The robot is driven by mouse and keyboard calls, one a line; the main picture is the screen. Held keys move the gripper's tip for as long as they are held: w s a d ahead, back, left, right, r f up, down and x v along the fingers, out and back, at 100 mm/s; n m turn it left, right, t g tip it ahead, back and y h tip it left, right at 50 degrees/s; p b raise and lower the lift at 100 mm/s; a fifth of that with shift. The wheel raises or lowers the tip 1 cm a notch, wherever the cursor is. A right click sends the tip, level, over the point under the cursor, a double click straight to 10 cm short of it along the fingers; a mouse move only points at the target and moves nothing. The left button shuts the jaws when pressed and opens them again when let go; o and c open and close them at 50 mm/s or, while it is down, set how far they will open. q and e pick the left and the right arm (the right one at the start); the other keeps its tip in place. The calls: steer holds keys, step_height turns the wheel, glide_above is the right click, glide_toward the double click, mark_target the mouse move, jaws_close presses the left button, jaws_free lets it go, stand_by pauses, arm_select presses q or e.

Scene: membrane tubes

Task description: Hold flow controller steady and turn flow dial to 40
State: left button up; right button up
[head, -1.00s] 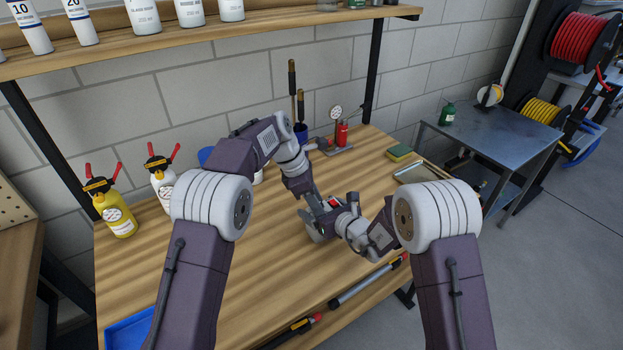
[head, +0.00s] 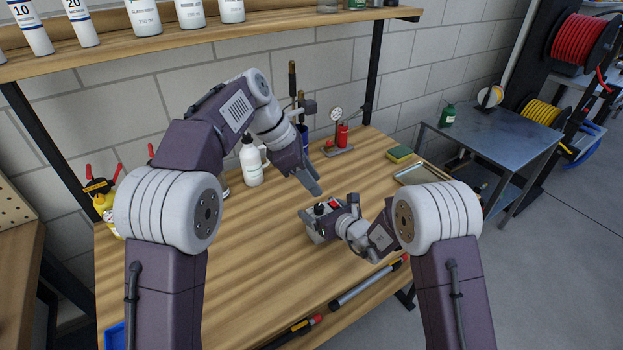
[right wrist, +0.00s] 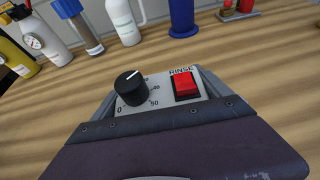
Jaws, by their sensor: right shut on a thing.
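The flow controller (head: 314,230) is a small grey box on the bench, with a black flow dial (head: 320,208) and a red button (head: 334,205). My right gripper (head: 338,216) is shut on it from the right. In the right wrist view the dial (right wrist: 132,88) has a white mark toward the upper right; 0, 40 and 50 are readable around it. The exact setting is unclear. The red RINSE button (right wrist: 187,87) is beside it. My left gripper (head: 312,182) is above and behind the controller, apart from the dial. Its finger gap is not clear.
A white bottle (head: 250,163) stands behind to the left. A gauge stand with a red cylinder (head: 342,135) and a green-yellow sponge (head: 400,153) are farther back. A grey-red tool (head: 368,282) lies along the front edge. The bench left of the controller is clear.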

arm_select(q)
steer(key=m+h, duration=0.1)
steer(key=h, duration=0.3)
glide_toward(319, 206)
steer(key=shift+n, duration=0.3)
steer(key=x, duration=0.8)
steer(key=shift+d+f, duration=0.1)
steer(key=shift+f, duration=0.25)
steer(key=shift+w+d+m+g, duration=0.1)
steer(key=shift+w+m+g, duration=0.1)
steer(key=shift+m+g, duration=0.35)
steer(key=shift+w+m+g+y, duration=0.2)
steer(key=shift+m+g+y, duration=0.1)
steer(key=shift+m+g, duration=0.75)
steer(key=shift+s+m+g, duration=0.15)
steer(key=shift+m+g, duration=0.15)
steer(key=shift+m, duration=0.2)
steer(key=shift+r+n, duration=0.15)
steer(key=shift+n, duration=0.25)
steer(key=shift+t, duration=0.5)
